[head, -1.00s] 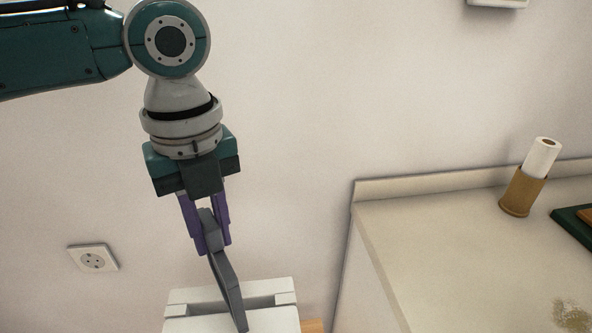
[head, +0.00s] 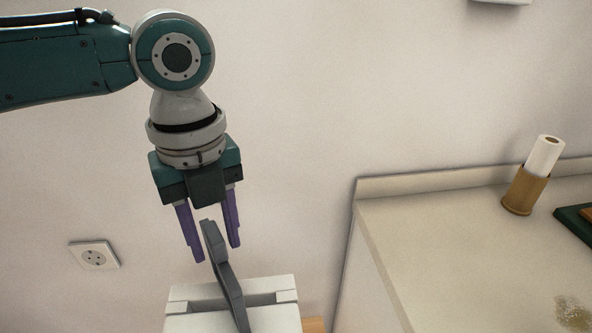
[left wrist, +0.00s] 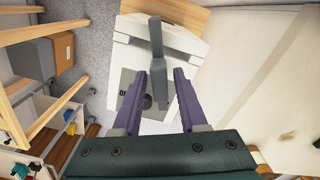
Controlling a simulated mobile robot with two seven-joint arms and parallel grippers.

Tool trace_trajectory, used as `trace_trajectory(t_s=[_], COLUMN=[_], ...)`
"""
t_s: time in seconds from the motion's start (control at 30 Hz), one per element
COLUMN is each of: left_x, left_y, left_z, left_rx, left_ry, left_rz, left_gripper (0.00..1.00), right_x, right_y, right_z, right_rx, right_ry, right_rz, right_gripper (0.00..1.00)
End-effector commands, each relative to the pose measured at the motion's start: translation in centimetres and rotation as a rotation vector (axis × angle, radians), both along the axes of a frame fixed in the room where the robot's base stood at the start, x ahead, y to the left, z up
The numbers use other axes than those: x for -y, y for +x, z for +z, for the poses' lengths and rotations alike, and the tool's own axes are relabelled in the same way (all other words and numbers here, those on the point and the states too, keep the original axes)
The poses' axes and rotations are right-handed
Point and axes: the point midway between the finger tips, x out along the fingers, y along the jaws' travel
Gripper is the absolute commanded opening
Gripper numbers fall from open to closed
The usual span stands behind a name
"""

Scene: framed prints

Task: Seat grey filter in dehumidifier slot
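The grey filter (head: 224,268) is a flat plate with a narrower upper end. It stands tilted over the white dehumidifier (head: 187,293), crossing its top slot (head: 262,299). Its lower end runs out of the head view, and I cannot tell whether any of it is inside the slot. In the left wrist view the filter (left wrist: 157,45) also crosses the slot of the dehumidifier (left wrist: 190,65). My left gripper (head: 216,252) has its purple fingers spread, one on each side of the filter's upper end, with gaps visible. My right gripper is not in view.
A pale counter (head: 420,235) stands at the right, with a paper roll in a brown holder (head: 525,190) on it. A wall socket (head: 94,256) is at the left. The left wrist view shows wooden shelving (left wrist: 45,95) at the left.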

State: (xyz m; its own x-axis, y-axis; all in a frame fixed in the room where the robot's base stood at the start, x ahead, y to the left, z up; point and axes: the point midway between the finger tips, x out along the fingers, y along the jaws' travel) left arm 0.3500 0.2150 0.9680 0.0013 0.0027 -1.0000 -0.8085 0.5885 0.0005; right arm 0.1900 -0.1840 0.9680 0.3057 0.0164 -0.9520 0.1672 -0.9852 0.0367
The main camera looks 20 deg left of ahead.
Motion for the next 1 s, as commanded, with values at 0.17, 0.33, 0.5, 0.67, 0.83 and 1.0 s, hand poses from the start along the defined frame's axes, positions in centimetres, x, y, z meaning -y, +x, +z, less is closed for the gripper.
trace_trajectory(t_s=[0.17, 0.33, 0.5, 0.67, 0.83, 1.0], left_x=[0.0, 0.0, 0.0, 0.0, 0.0, 0.1], left_y=[0.0, 0.0, 0.1, 0.2, 0.2, 0.1], left_z=[0.0, 0.2, 2.3, 6.1, 9.9, 12.4], left_rx=[0.0, 0.001, 0.004, 0.007, 0.006, 0.002], left_ry=[0.0, 0.0, -0.002, -0.001, -0.001, -0.002], left_rz=[0.0, 0.0, -0.001, -0.002, 0.0, 0.0], left_gripper=[0.52, 0.52, 0.52, 0.52, 0.52, 0.52], right_x=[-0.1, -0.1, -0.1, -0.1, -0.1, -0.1], right_y=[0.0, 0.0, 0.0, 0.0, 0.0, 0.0], right_z=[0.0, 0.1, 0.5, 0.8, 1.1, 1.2], right_rx=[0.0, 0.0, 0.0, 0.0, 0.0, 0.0], right_ry=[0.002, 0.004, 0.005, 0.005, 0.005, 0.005], right_rz=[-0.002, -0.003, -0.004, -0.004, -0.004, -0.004], right_gripper=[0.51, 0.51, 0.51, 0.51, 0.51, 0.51])
